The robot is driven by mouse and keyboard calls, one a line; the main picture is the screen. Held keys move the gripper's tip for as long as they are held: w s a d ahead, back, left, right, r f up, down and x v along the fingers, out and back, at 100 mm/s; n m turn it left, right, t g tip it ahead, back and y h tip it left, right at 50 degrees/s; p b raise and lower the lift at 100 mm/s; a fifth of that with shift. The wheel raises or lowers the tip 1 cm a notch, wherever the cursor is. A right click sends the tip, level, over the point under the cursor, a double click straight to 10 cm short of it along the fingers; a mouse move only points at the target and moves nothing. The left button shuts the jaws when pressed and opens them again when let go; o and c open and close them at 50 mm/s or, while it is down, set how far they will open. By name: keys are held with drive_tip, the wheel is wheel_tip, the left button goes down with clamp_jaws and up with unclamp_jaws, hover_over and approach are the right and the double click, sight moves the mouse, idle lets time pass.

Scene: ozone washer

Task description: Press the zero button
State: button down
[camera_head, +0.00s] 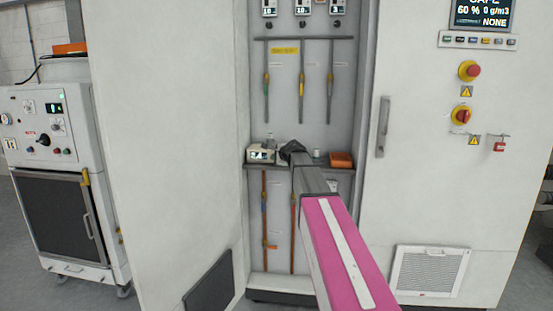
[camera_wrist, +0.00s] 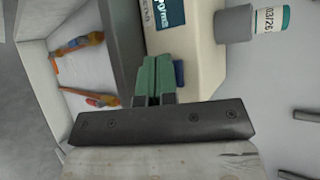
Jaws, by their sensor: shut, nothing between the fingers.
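A small off-white instrument (camera_head: 260,155) with a display sits at the left end of a shelf in the open cabinet bay. In the wrist view, a cream device body (camera_wrist: 185,45) with a dark label fills the upper middle. A small blue part (camera_wrist: 179,73), possibly a button, shows just right of my fingertips; no zero marking is readable. My gripper (camera_wrist: 153,78) has green fingers held together, with nothing between them. The fingers overlap the device in the picture; I cannot tell whether they touch it. In the head view my gripper (camera_head: 293,148) is at the shelf, right of the instrument.
An orange box (camera_head: 341,159) lies at the shelf's right end. Tubes with coloured fittings hang on the bay's back wall. The left cabinet door (camera_head: 165,150) and right panel (camera_head: 440,190) flank the bay.

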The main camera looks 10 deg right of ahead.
drive_tip(key=shift+w, duration=0.15)
drive_tip(key=shift+s, duration=0.2)
idle(0.3)
drive_tip(key=shift+s+a, duration=0.2)
drive_tip(key=shift+s, duration=0.4)
drive_tip(key=s, duration=0.1)
drive_tip(key=s+a, duration=0.1)
drive_tip(key=s, duration=0.2)
drive_tip(key=shift+s+a, duration=0.3)
drive_tip(key=shift+s, duration=0.05)
idle(0.6)
